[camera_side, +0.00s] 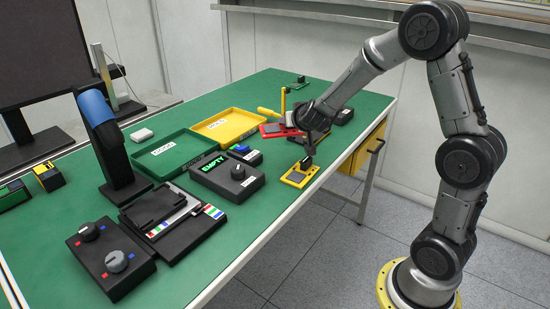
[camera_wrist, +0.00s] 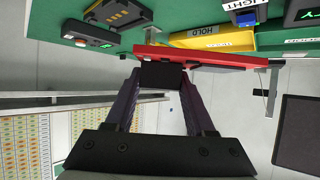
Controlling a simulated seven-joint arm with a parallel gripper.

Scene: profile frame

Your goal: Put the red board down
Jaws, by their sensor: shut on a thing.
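The red board (camera_side: 278,131) is a flat plate with a dark patch on it, held above the green table. My gripper (camera_side: 305,128) is shut on its right edge in the side view. A yellow tray (camera_side: 229,126) and a green tray (camera_side: 172,155) lie to the board's left. A label reading HOLD (camera_wrist: 205,31) shows beyond the board in the wrist view. The yellow tray's interior looks empty in the side view.
A yellow frame fixture (camera_side: 300,174) sits near the table's right edge, below my gripper. A black box with a screen reading EMPTY (camera_side: 228,177) stands left of it. A black box (camera_side: 343,115) is behind my wrist. Black control boxes fill the front left.

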